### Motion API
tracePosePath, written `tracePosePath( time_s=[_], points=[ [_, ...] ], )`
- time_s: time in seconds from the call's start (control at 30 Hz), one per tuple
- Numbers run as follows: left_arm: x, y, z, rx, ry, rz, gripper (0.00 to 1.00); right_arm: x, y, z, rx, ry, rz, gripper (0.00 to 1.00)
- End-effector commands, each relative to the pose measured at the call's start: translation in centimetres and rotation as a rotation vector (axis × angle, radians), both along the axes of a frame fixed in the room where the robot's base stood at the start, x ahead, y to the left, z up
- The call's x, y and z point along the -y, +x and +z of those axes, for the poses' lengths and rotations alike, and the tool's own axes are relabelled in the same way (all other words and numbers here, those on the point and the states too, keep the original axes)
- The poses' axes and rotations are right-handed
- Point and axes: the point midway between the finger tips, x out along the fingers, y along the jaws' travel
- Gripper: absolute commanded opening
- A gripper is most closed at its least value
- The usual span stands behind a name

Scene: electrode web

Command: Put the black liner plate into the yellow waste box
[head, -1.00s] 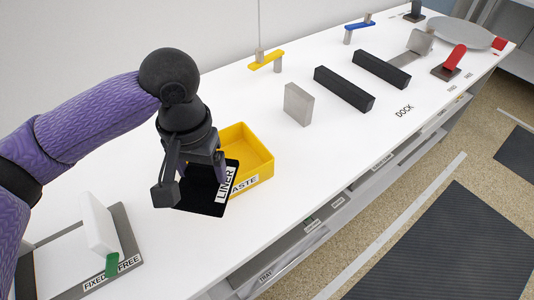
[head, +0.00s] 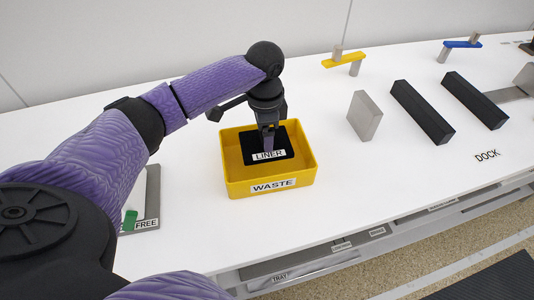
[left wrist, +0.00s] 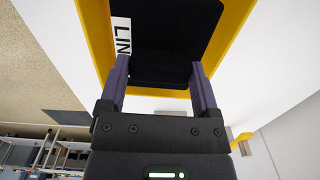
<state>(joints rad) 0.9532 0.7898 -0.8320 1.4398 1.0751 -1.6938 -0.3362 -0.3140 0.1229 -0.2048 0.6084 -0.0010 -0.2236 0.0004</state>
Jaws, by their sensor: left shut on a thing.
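The black liner plate (head: 281,150), with a white LINER label, is inside the outline of the yellow waste box (head: 250,190) in the head view. My left gripper (head: 268,140) is shut on the plate from above. In the left wrist view the plate (left wrist: 180,25) sits between the two fingers of my left gripper (left wrist: 158,75), with yellow box walls (left wrist: 97,30) around it. Whether the plate touches the box floor cannot be told. My right gripper is not in view.
A grey block (head: 364,116) and two black bars (head: 421,112) stand to the right of the box. A yellow bar on posts (head: 343,61) is behind. A green-tabbed fixture (head: 131,219) is at left. The white table in front of the box is clear.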

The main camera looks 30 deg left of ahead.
Motion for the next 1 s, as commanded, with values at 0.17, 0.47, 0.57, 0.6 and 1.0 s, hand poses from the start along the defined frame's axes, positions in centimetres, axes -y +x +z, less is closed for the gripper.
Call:
tracePosePath(
  time_s=[0.17,0.47,0.57,0.6,1.0],
  points=[
    [0.0,-0.1,-4.2,-0.004,0.0,0.0,0.1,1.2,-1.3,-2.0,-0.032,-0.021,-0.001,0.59],
    [0.0,0.0,-6.4,0.001,0.0,0.0,0.1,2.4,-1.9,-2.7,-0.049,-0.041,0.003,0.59],
    [0.1,0.0,-6.5,0.001,-0.001,0.0,0.1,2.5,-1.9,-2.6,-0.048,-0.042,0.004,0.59],
    [0.1,0.0,-6.6,0.0,0.0,0.0,0.1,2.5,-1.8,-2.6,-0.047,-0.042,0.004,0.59],
    [0.0,0.0,-5.9,0.003,0.0,0.001,1.0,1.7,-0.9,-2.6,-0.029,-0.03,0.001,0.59]
  ],
)
